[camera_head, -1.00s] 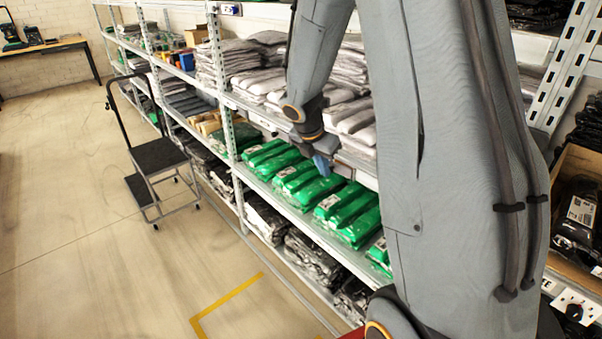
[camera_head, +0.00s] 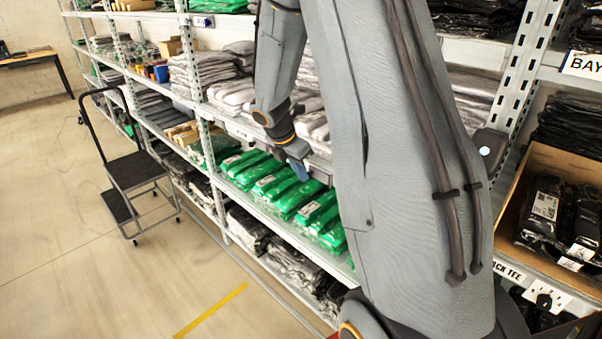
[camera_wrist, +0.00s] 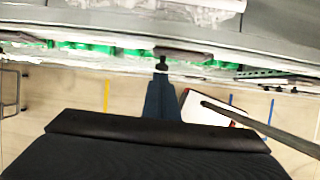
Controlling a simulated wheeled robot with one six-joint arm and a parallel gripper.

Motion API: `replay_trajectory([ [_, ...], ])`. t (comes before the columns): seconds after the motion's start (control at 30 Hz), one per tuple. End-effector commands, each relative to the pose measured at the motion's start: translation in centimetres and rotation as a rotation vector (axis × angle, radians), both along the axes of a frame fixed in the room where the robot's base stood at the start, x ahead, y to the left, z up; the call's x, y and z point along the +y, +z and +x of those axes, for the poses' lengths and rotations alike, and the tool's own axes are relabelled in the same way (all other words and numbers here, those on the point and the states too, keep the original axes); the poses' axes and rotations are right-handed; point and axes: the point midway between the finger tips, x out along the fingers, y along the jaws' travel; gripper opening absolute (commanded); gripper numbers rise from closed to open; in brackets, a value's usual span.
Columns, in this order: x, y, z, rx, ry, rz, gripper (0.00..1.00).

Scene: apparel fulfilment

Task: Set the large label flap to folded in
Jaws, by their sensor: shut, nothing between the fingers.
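My gripper (camera_head: 299,169) reaches down toward the shelving, with its bluish end above the row of green packs. It is shut and empty. In the wrist view its narrow blue end (camera_wrist: 161,98) points up the picture toward the shelf, with a small dark tip. I cannot make out the large label flap for certain in either view, nor whether it is folded in or out. My arm hides part of the shelf edge behind it.
Green packs (camera_head: 283,197) lie on the shelf below my gripper. Grey folded garments (camera_head: 232,95) fill the shelf beside it. A step trolley (camera_head: 138,172) stands on the open floor at left. A cardboard box (camera_head: 512,182) of black packs is at right.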

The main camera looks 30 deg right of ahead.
Motion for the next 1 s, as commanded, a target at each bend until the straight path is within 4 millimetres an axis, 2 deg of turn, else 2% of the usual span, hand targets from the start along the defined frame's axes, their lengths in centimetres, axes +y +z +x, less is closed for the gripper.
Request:
replay_trajectory([
  [0.53,0.2,0.0,-1.7,0.000,0.000,0.000,0.00],
  [0.67,1.3,-0.1,-1.8,0.001,0.002,0.000,0.00],
  [0.8,3.6,-0.3,-2.4,0.002,-0.001,0.000,0.00],
  [1.0,5.1,3.4,-2.6,-0.006,-0.005,-0.002,0.00],
])
